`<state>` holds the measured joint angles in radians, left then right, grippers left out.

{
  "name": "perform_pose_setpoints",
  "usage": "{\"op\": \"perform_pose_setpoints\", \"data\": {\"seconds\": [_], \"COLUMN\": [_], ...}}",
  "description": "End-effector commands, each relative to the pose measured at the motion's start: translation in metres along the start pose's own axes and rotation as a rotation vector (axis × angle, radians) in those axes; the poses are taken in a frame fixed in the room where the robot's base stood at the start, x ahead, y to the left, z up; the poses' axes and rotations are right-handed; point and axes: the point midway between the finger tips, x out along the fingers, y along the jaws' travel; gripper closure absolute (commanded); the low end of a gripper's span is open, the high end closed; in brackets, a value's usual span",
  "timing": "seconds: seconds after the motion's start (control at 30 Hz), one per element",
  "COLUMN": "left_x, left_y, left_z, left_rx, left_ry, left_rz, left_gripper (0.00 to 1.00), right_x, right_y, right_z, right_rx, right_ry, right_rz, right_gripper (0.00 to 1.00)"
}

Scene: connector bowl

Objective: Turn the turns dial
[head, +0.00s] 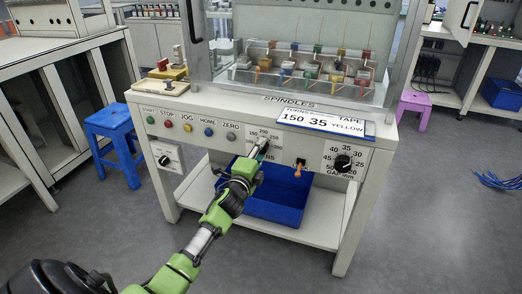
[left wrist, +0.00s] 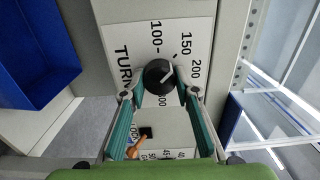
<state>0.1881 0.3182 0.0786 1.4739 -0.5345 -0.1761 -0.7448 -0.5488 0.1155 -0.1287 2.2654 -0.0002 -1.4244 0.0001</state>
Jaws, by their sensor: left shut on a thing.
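The turns dial (left wrist: 158,77) is a round black knob with a white pointer line, on a white scale plate (left wrist: 135,40). In the left wrist view its pointer aims close to the 150 mark. My left gripper (head: 262,146) is at the front panel of the winding machine, over the turns scale, and hides the dial in the head view. In the left wrist view the two teal fingers of my left gripper (left wrist: 159,88) are closed on opposite sides of the knob. My right gripper is not in view.
A card (head: 322,122) on the panel reads 150, 35 and YELLOW. The gap dial (head: 343,163) and an orange-handled switch (head: 299,167) are to the right. Coloured buttons (head: 187,127) are to the left. A blue bin (head: 275,207) stands on the shelf below.

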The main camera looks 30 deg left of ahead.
Motion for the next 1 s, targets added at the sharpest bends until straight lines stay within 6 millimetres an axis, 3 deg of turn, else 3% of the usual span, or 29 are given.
{"op": "perform_pose_setpoints", "data": {"seconds": [0.27, 0.3, 0.33, 0.37, 0.77, 1.0], "left_x": [0.000, 0.000, 0.000, 0.000, -0.004, -0.037], "left_y": [0.001, 0.001, 0.001, 0.001, 0.001, 0.002], "left_z": [0.001, 0.001, 0.001, 0.001, 0.000, 0.000], "left_rx": [0.000, 0.000, 0.001, 0.001, 0.001, 0.002], "left_ry": [-0.001, -0.002, -0.002, -0.002, -0.001, 0.000], "left_rz": [0.002, 0.002, 0.002, 0.002, 0.002, 0.003], "left_gripper": [0.93, 0.64, 0.56, 0.55, 0.55, 0.55], "right_x": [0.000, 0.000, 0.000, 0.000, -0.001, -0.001], "right_y": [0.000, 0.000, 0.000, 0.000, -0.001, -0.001], "right_z": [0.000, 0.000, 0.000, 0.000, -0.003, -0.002], "right_rx": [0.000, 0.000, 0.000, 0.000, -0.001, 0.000], "right_ry": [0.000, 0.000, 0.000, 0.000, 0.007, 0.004], "right_rz": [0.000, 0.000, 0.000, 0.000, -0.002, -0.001], "right_gripper": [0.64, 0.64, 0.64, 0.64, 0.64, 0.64]}}
